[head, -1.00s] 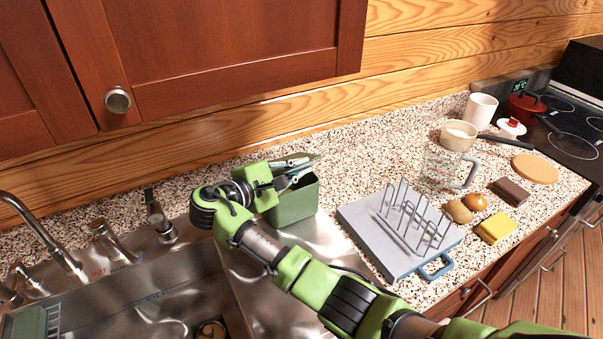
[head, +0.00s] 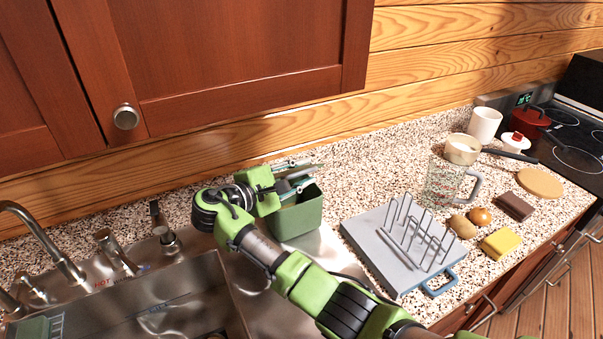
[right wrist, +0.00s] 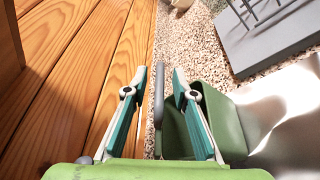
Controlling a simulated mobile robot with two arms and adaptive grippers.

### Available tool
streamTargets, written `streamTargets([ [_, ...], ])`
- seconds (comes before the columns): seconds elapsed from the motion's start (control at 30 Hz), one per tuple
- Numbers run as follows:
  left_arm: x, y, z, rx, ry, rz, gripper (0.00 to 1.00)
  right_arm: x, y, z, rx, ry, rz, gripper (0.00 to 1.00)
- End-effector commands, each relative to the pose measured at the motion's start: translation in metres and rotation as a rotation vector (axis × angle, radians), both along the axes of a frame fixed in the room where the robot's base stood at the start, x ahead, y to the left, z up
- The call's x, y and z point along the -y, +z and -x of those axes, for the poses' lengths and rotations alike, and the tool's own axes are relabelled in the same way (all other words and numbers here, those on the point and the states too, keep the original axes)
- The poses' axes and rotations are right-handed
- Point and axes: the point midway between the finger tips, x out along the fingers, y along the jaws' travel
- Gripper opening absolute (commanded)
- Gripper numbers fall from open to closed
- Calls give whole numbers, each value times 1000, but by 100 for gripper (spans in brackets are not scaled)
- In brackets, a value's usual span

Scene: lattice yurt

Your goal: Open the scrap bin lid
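The green scrap bin (head: 298,220) stands on the counter beside the sink, and its dark open inside partly shows. It also shows in the right wrist view (right wrist: 222,125), to the right of the fingers. My right gripper (head: 307,173) is over the bin's back rim. In the right wrist view its two fingers (right wrist: 160,75) are apart. A thin grey upright piece (right wrist: 158,95), apparently the lid seen edge-on, stands between them; neither finger clearly touches it. The gripper hides much of the lid in the head view. My left gripper is out of view.
The steel sink (head: 150,300) and faucet (head: 45,240) are at the left. A grey rack board (head: 395,250) stands right of the bin, with a glass mug (head: 445,182) beyond. A wall cabinet (head: 230,60) hangs above, before the wooden wall.

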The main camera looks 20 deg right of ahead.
Motion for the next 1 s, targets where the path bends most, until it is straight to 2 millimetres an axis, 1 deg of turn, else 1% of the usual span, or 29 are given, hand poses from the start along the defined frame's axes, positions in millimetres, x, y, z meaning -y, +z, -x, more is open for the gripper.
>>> streamTargets([
  [0.17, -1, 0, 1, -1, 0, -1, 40, 0, 0, 0, 0, 1, -1, 25],
  [0.27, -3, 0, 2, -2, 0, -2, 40, -1, 4, 0, 2, 0, -2, 25],
  [0.37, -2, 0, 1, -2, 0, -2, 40, -1, 16, -1, 4, 1, -2, 25],
  [0.6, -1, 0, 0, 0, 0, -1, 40, 0, 63, -1, 5, 0, -3, 25],
  [0.7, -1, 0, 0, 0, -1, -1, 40, 0, 80, 0, 4, 0, -2, 25],
  [0.83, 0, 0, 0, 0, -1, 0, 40, 1, 94, -1, 0, -1, -1, 25],
  [1.0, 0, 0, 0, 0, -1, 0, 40, 1, 100, 0, 0, -1, -1, 25],
])
